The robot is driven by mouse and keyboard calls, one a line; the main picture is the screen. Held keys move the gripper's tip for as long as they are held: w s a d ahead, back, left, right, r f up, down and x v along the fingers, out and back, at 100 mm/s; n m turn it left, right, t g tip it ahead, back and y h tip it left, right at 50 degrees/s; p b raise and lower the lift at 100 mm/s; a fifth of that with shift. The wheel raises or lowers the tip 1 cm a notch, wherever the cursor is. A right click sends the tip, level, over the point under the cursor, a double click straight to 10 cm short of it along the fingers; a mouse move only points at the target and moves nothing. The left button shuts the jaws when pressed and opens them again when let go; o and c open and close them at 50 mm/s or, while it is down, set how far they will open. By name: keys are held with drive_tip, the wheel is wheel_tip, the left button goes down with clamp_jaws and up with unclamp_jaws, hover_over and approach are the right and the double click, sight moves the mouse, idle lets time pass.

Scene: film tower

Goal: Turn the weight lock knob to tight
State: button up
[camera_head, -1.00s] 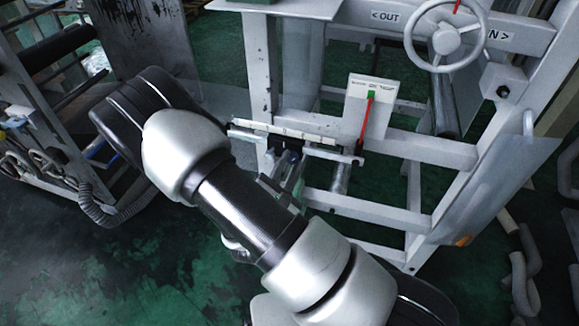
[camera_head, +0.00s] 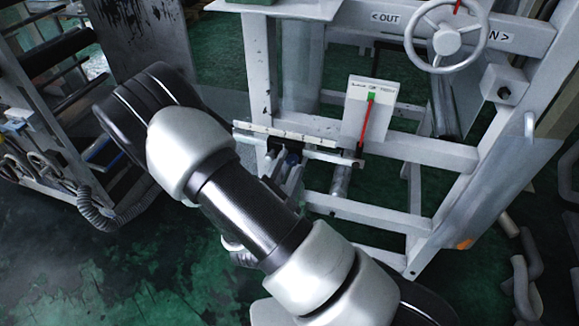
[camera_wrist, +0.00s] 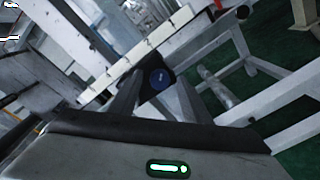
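In the head view my arm covers much of the gripper. The knob's marking is too small to read.
The white ruled bar (camera_head: 285,135) runs just above the knob. A white plate (camera_head: 370,108) with a red pointer and green mark stands to its right. The machine's frame (camera_head: 435,150) and a handwheel (camera_head: 445,36) lie beyond. Green floor (camera_head: 60,270) is open at lower left.

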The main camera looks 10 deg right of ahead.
drive_tip(key=f+v, duration=0.1)
drive_tip(key=v, duration=1.6)
drive_tip(key=shift+s+r, duration=0.2)
drive_tip(key=shift+r, duration=0.2)
drive_tip(key=shift+a, duration=0.1)
